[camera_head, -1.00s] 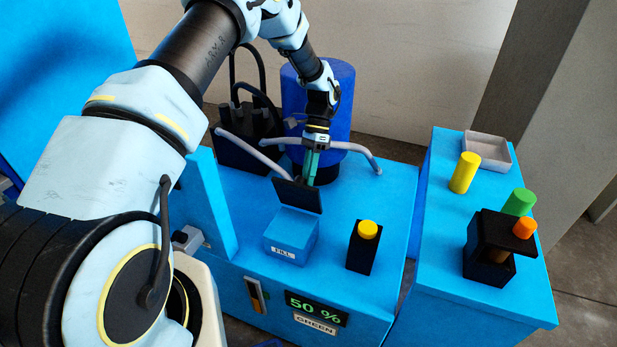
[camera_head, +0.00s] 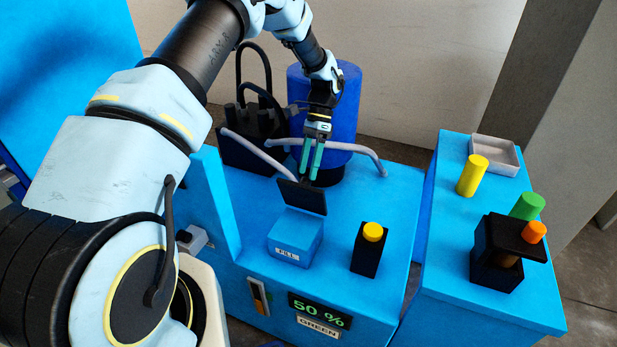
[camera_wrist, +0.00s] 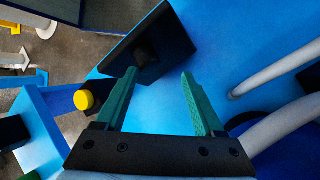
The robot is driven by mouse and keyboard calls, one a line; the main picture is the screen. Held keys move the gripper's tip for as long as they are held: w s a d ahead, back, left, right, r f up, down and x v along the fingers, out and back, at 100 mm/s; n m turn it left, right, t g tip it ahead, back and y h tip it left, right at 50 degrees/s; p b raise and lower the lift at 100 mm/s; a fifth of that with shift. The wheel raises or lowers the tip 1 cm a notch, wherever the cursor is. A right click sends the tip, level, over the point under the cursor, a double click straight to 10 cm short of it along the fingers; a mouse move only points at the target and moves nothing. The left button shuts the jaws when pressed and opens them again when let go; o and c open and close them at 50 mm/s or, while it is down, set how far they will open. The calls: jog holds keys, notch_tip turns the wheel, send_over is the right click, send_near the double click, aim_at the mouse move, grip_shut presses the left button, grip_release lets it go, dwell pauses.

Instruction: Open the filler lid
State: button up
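The black filler lid (camera_head: 302,197) stands steeply raised at the back edge of the blue filler box (camera_head: 296,236), which carries a "FILL" label. In the wrist view the lid (camera_wrist: 160,40) shows as a dark plate with a small dark knob (camera_wrist: 146,57) on its face. My gripper (camera_head: 309,176) is just behind and above the lid, pointing down. Its two green fingers are apart with nothing between them. In the wrist view the open fingertips (camera_wrist: 159,73) are close to the lid and its knob; I cannot tell whether they touch.
A yellow button on a black post (camera_head: 368,248) stands right of the filler box. Grey pipes (camera_head: 360,152) and a dark blue drum (camera_head: 345,110) are behind my gripper. A display (camera_head: 320,309) reads 50 %. A side table (camera_head: 440,255) holds coloured cylinders and a grey tray (camera_head: 495,155).

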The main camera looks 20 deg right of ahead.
jog(key=b+v, duration=0.1)
jog(key=v, duration=0.7)
jog(key=shift+d, duration=0.15)
jog(key=shift+c, duration=0.3)
